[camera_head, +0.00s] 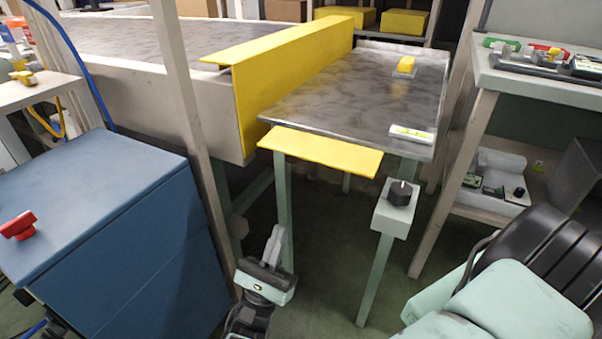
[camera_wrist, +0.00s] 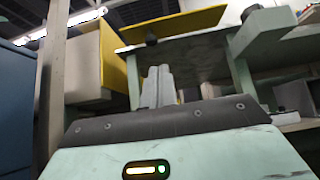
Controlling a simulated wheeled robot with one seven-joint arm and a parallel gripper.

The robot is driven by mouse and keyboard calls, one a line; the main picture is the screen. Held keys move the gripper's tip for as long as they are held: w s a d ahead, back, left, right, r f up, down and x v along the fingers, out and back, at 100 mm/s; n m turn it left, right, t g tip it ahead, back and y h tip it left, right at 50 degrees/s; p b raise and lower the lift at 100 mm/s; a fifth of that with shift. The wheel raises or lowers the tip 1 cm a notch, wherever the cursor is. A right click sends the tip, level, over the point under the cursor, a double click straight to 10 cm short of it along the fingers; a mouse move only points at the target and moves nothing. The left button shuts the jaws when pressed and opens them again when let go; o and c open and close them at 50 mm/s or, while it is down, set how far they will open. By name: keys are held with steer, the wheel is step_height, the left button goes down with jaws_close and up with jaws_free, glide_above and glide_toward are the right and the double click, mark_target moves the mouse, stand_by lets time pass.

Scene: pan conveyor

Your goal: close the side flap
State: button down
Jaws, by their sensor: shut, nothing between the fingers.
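The side flap is most likely the yellow panel (camera_head: 320,152) along the near edge of the metal table (camera_head: 375,100). It juts outward from that edge, roughly level. In the wrist view a yellow panel (camera_wrist: 178,24) shows above the table's underside; it looks like the same flap, seen from below. My gripper (camera_head: 277,240) is below the flap and a little to its left in the head view, apart from it. Its fingers are together and point upward, with nothing between them; they also show in the wrist view (camera_wrist: 158,82).
A tall yellow guard (camera_head: 290,75) stands between the conveyor (camera_head: 130,45) and the table. A knob box (camera_head: 397,208) is on the table's front right leg. A blue cabinet (camera_head: 110,220) and a pale post (camera_head: 180,110) stand left of my gripper. A shelf unit (camera_head: 535,85) stands at right.

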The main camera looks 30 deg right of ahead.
steer(key=p, duration=0.6)
glide_toward(298, 152)
steer(key=w+d, duration=0.3)
steer(key=shift+d+r+p, duration=0.2)
steer(key=shift+r+p, duration=0.7)
steer(key=shift+r, duration=1.05)
